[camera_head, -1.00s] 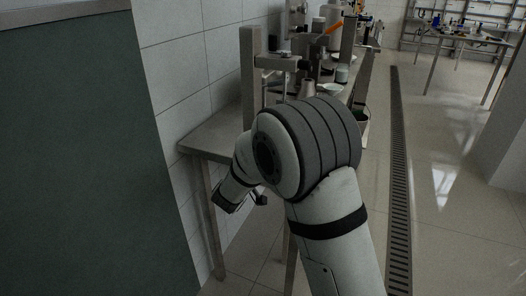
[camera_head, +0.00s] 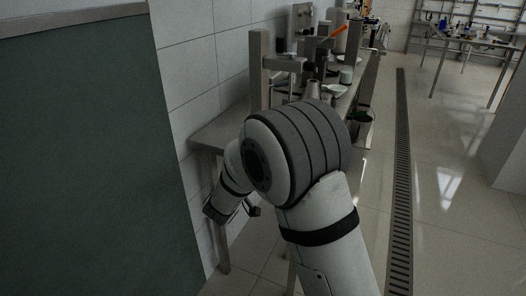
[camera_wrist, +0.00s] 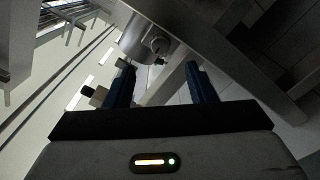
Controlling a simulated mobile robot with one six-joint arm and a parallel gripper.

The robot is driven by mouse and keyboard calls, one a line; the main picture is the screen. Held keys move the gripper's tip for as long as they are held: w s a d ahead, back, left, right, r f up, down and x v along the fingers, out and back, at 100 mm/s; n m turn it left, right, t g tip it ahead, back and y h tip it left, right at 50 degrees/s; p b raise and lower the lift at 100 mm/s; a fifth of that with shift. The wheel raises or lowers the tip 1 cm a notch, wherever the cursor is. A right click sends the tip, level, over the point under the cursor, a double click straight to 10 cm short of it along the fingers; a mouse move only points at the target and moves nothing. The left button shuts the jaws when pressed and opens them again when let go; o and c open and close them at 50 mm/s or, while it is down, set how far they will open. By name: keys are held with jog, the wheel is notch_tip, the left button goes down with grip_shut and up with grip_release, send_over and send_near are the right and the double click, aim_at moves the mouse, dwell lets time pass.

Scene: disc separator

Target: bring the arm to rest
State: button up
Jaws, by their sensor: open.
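My arm is folded in front of the bench in the head view, with its wrist hanging down at the left, below the level of the bench top. My gripper (camera_head: 232,212) is at the end of the wrist, beside the bench's legs and small in that view. In the wrist view my gripper (camera_wrist: 160,86) shows two dark blue fingers standing apart with nothing between their tips. It is open and empty. The fingers point up toward the underside of a metal frame. My elbow hides part of the bench.
A metal bench (camera_head: 212,134) runs along the tiled wall and carries bottles and apparatus. A dark green panel (camera_head: 85,150) fills the left. A bucket (camera_head: 361,130) stands beyond the arm. A floor drain (camera_head: 402,190) runs along open floor at the right. Another table (camera_head: 462,38) stands far back.

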jog(key=s+d+r+g+y+p, duration=0.5)
jog(key=s+d+r+y+p, duration=0.1)
jog(key=r+y, duration=0.35)
jog(key=s+d+r+m+g+h+p, duration=0.1)
jog(key=s+d+g, duration=0.3)
jog(key=s, duration=0.9)
jog(key=s+d+m+g+h+p, duration=0.2)
jog(key=s+d+g, duration=0.3)
jog(key=s+d, duration=0.5)
jog(key=s+p, duration=0.1)
jog(key=s, duration=0.2)
jog(key=shift+s+d+r+m+p, duration=0.15)
jog(key=shift+d+r+m+p, duration=0.15)
jog(key=shift+r+p, duration=0.1)
jog(key=shift+c, duration=0.2)
